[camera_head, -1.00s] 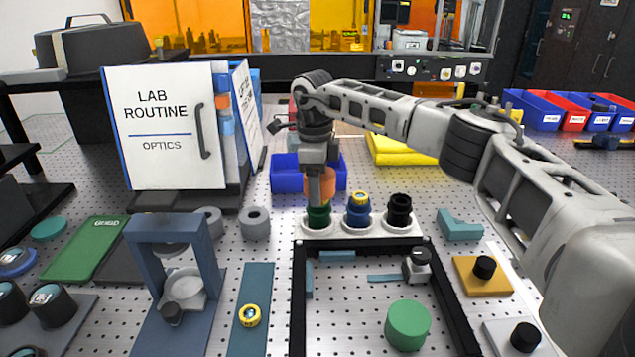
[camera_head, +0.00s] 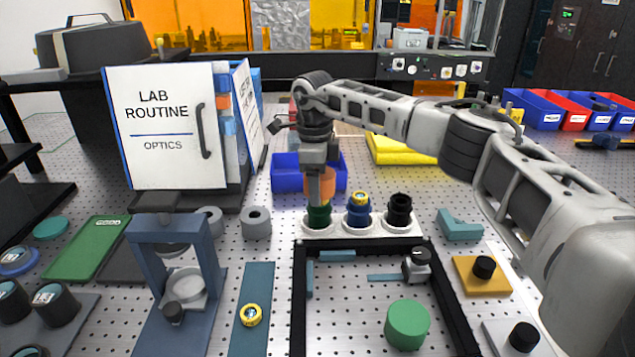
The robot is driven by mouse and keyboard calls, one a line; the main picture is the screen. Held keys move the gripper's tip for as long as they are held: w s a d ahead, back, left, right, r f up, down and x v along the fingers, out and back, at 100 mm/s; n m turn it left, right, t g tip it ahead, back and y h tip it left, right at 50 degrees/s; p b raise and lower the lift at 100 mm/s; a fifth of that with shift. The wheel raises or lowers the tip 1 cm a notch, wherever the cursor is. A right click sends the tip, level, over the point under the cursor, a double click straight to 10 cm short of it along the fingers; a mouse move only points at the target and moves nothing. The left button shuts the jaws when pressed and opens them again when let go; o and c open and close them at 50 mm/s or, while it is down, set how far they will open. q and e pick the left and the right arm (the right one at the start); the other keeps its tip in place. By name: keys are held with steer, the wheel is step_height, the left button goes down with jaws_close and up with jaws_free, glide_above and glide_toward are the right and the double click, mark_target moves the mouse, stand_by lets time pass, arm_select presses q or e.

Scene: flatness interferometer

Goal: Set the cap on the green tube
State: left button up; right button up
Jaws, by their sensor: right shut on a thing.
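The green tube (camera_head: 318,215) stands upright in the left hole of a white holder (camera_head: 330,232). My right gripper (camera_head: 319,196) points down directly over the green tube. It is shut on the cap, which is mostly hidden by the fingers, so I cannot tell whether it touches the tube's rim. An orange surface shows beside the fingers. A blue tube (camera_head: 358,213) with a yellow-ringed top and a black tube (camera_head: 399,211) stand to the right in the same holder. My left gripper is not in view.
A blue bin (camera_head: 285,183) sits just behind the holder. A black frame (camera_head: 297,290) lies in front, with a green cylinder (camera_head: 407,325) inside. A lab binder (camera_head: 165,165) stands on the left. Another yellow ring (camera_head: 250,315) lies on a blue-grey strip (camera_head: 258,282).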

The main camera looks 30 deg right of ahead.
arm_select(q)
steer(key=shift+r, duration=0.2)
